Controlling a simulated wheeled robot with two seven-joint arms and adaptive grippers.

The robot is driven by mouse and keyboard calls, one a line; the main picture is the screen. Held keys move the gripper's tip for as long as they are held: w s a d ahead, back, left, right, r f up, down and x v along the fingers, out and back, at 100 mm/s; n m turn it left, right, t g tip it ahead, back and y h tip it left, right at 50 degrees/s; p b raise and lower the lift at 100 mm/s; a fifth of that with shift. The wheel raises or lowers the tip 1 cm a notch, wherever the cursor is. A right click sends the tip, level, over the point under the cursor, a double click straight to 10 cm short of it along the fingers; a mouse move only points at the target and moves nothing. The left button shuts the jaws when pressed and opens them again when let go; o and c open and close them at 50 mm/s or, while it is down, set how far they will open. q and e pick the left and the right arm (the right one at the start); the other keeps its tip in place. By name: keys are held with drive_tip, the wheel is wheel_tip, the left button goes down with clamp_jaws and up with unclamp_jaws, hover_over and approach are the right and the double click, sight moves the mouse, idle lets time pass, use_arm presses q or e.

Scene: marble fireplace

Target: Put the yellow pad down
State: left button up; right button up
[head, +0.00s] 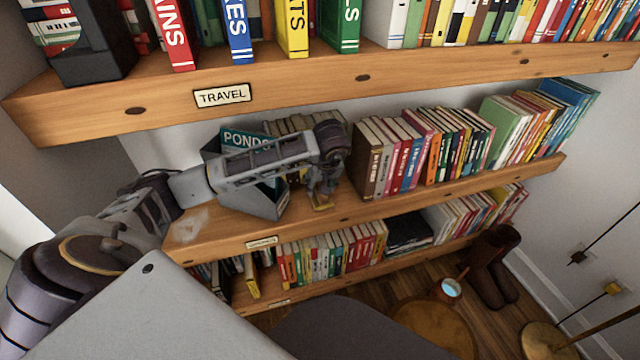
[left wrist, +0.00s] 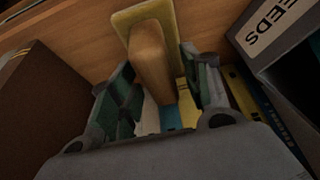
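The yellow pad (head: 321,206) shows as a small yellow patch under my left gripper, at the middle shelf, near its front edge. In the left wrist view the yellow pad (left wrist: 130,20) appears flat against the wood, with a tan block-like handle (left wrist: 152,62) standing on it. My left gripper (head: 322,190) reaches over the middle shelf; in the left wrist view its fingers (left wrist: 158,60) are spread on either side of the handle. A gap shows on the handle's right; contact on its left cannot be told. My right gripper is not in view.
The middle shelf (head: 205,232) carries a grey holder (head: 262,203) on the left and a brown book (head: 368,165) beginning a row on the right. The upper shelf (head: 300,90) overhangs my left arm. A lower shelf of books is below.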

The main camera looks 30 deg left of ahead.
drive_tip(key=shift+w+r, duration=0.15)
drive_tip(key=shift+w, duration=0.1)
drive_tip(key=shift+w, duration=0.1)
use_arm(q)
drive_tip(key=shift+r, duration=0.2)
drive_tip(key=shift+s+d+r+p, duration=0.2)
drive_tip(key=shift+r+p, duration=0.2)
drive_tip(key=shift+r, duration=0.25)
drive_tip(key=shift+p+v, duration=0.3)
drive_tip(key=shift+v, duration=0.65)
drive_tip(key=s+d+p, duration=0.1)
drive_tip(key=s+d, duration=0.6)
drive_tip(key=d, duration=0.2)
drive_tip(key=shift+s+f, duration=0.2)
drive_tip(key=shift+s, duration=0.1)
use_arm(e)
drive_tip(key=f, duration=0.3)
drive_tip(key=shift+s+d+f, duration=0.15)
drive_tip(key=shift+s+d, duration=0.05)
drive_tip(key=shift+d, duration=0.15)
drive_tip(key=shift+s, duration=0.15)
